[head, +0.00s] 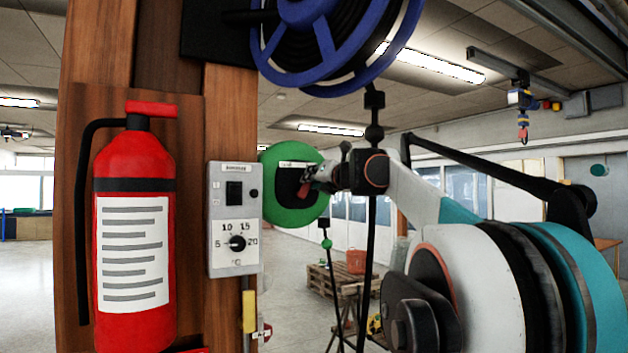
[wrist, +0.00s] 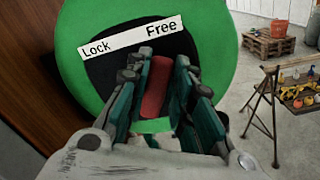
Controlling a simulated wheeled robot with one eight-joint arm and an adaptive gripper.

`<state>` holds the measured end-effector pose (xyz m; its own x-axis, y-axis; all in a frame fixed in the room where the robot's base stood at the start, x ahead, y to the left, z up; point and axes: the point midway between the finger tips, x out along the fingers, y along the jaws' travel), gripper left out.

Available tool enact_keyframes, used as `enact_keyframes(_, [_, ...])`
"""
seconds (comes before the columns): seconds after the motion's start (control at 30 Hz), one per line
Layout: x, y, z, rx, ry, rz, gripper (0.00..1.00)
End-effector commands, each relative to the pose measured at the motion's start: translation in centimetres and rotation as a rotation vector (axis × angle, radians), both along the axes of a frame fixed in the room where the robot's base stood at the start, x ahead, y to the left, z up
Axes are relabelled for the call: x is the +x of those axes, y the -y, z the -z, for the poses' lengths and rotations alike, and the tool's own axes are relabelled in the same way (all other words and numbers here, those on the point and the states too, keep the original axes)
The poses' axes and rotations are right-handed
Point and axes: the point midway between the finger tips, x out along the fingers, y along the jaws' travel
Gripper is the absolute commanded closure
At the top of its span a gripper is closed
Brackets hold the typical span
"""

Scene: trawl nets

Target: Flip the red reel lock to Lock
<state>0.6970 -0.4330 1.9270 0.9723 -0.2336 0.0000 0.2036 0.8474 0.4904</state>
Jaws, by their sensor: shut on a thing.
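The red reel lock (wrist: 155,88) is a short red lever on the black centre of a green round reel (wrist: 225,30). A white label (wrist: 128,41) above it reads Lock on the left and Free on the right. The lever stands below the Free end of the label. My gripper (wrist: 163,62) is shut on the lever, with one finger on each side. In the head view the green reel (head: 283,209) hangs beside the wooden post, and my gripper (head: 312,182) reaches it from the right. The lever's lower end is partly hidden by the fingers.
A grey control box (head: 235,262) with a dial and a red fire extinguisher (head: 135,185) are mounted to the left. A blue reel (head: 320,45) hangs above, with a black cable (head: 370,250) running down near my gripper. A pallet (head: 340,282) stands on the floor behind.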

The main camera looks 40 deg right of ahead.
Motion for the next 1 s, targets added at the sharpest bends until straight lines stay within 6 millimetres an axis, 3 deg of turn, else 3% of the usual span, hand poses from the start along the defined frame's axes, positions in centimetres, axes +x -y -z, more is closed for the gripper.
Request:
enact_keyframes(0.37, [0.2,-1.0,-0.6,-0.185,-0.044,0.000,1.00])
enact_keyframes(1.0, [1.0,-4.0,-0.6,-0.752,-0.180,-0.001,1.00])
